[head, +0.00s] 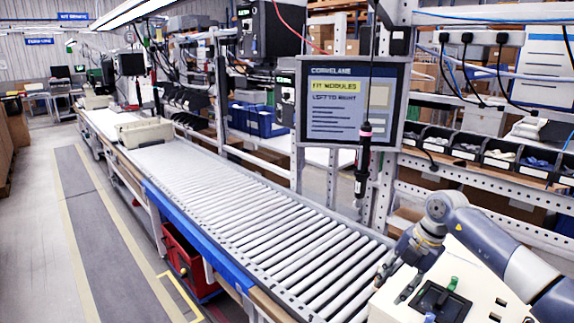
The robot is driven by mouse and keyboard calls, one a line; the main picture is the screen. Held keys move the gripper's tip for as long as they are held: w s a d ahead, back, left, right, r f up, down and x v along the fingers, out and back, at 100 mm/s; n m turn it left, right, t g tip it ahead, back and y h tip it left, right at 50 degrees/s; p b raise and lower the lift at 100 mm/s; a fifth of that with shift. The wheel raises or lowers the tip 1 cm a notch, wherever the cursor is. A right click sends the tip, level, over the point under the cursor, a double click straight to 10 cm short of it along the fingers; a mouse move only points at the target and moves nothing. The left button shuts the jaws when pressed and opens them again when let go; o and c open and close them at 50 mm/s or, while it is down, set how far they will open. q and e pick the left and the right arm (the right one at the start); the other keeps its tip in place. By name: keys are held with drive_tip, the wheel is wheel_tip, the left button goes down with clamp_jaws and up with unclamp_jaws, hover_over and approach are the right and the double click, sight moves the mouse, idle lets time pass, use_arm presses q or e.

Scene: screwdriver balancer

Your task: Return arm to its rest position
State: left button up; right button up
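My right arm comes in from the lower right, and its gripper (393,287) points down and to the left. Its two dark fingers look apart, with nothing visible between them. It is over the near end of the roller conveyor, by the left edge of a cream-white box (478,268). A black screwdriver (361,175) with a pink band hangs upright from a cable in front of the screen, apart from my gripper. My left gripper is not in view.
A black fixture (434,303) with a green part sits on the white box, close to my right gripper. The roller conveyor (255,225) runs away to the far left and carries a beige tote (145,133). Parts bins (498,158) line the rack at the right.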

drive_tip(key=a+f+n+t+y, duration=0.15)
drive_tip(key=a+y, duration=0.35)
drive_tip(key=a, duration=0.9)
drive_tip(key=s+a+r+m+t+y, duration=0.35)
drive_tip(key=a+r+t+y, duration=0.5)
drive_tip(key=a+r, duration=0.4)
drive_tip(key=d+f+m+t+h, duration=0.3)
drive_tip(key=d+m+t+h, duration=0.6)
drive_tip(key=m, duration=0.5)
drive_tip(key=s+d+f+m+g+h, duration=0.45)
drive_tip(key=d+f+m+h, duration=0.2)
drive_tip(key=f, duration=0.35)
drive_tip(key=s+d+f+m+g, duration=0.15)
drive_tip(key=s+f+g, duration=0.55)
drive_tip(key=s, duration=0.7)
drive_tip(key=s+d+f+g, duration=0.2)
drive_tip(key=s+f+g, duration=0.3)
drive_tip(key=s+f, duration=0.65)
drive_tip(key=s+f+g+b, duration=0.2)
drive_tip(key=s+f+b, duration=0.15)
drive_tip(key=f, duration=2.35)
drive_tip(key=s+d+f+h+b, duration=0.1)
drive_tip(key=s+d+f, duration=0.2)
drive_tip(key=s+f, duration=1.4)
drive_tip(key=shift+s+f+g, duration=0.2)
drive_tip(key=shift+f+g, duration=0.15)
drive_tip(key=shift+g, duration=0.1)
